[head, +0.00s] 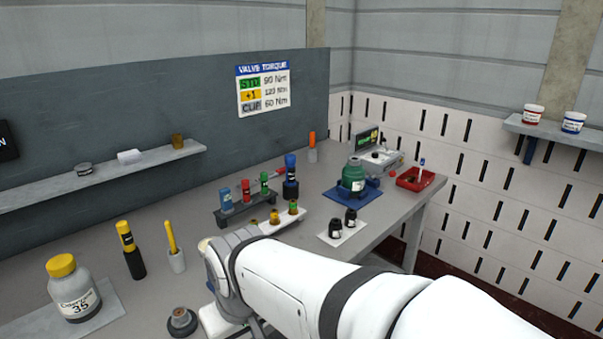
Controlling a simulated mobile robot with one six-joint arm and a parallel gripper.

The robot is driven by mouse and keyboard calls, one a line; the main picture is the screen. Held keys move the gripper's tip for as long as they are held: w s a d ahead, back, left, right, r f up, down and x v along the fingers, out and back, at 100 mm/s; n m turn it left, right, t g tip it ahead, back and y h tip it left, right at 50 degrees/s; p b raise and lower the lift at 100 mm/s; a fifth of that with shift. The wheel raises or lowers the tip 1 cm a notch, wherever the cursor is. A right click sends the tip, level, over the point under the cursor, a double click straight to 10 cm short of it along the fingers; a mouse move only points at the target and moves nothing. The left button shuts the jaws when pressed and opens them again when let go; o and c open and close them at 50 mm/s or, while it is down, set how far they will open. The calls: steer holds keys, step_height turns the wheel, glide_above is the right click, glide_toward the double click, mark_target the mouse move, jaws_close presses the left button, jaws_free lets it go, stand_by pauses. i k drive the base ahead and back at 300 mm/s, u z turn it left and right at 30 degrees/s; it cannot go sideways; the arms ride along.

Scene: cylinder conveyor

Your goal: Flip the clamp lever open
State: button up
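I cannot make out a clamp lever for certain; any lever there is too small to tell. My white arm crosses the lower middle of the head view, with its wrist bend over the bench front. The fingers of my gripper do not show.

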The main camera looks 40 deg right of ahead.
mark_target(392, 175)
steer(key=z, duration=1.6)
steer(key=k, duration=0.65)
steer(key=z, duration=0.5)
steer(key=i, duration=1.7)
steer(key=u, duration=0.05)
